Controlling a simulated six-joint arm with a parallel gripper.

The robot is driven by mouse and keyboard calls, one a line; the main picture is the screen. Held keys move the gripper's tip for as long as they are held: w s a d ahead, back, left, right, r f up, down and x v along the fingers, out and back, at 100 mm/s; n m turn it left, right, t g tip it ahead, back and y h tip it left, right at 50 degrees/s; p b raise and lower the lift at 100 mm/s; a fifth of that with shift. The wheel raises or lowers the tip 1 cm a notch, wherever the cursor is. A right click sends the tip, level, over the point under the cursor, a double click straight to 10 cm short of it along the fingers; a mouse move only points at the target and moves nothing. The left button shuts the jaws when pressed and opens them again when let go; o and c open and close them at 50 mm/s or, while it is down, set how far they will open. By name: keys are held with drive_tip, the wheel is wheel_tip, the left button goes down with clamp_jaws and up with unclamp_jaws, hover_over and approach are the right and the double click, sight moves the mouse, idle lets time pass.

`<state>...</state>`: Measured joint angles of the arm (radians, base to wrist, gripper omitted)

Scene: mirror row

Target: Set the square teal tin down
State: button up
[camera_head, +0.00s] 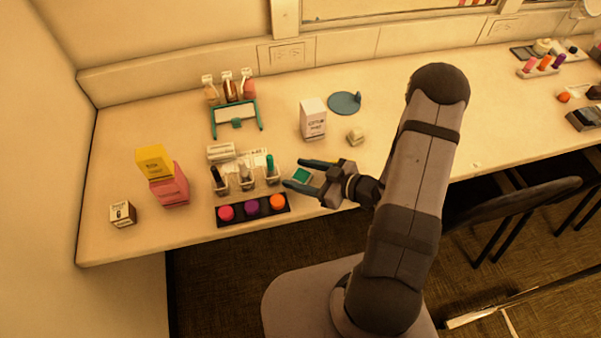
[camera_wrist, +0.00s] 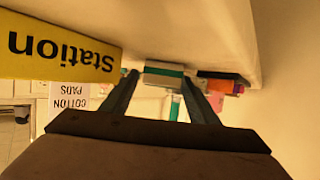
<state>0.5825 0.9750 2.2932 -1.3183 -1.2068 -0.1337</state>
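The square teal tin (camera_head: 302,176) is small, with a teal top and a pale rim. In the head view it sits between the two fingers of my gripper (camera_head: 293,173), near the counter's front edge, right of the tray of coloured balls. In the wrist view, which is upside down, the tin (camera_wrist: 165,72) shows as a white and teal band between the fingertips of my gripper (camera_wrist: 161,76). The fingers are closed against its sides. I cannot tell whether its underside touches the counter.
A dark tray (camera_head: 245,216) holds three coloured balls. Behind it stand holders with tubes (camera_head: 270,172). A cotton pads carton (camera_head: 313,122), a small pale block (camera_head: 355,137) and a teal disc (camera_head: 341,103) stand farther back. A yellow "Station" sign (camera_wrist: 60,48) is close in the wrist view.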

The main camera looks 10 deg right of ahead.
drive_tip(key=shift+r, duration=0.1)
drive_tip(key=shift+r, duration=0.2)
drive_tip(key=shift+s+d, duration=0.15)
drive_tip(key=shift+d, duration=0.15)
drive_tip(key=v, duration=1.1)
drive_tip(key=shift+s+r, duration=0.15)
drive_tip(key=shift+s, duration=0.05)
drive_tip(key=shift+d+b, duration=0.1)
drive_tip(key=shift+b, duration=0.2)
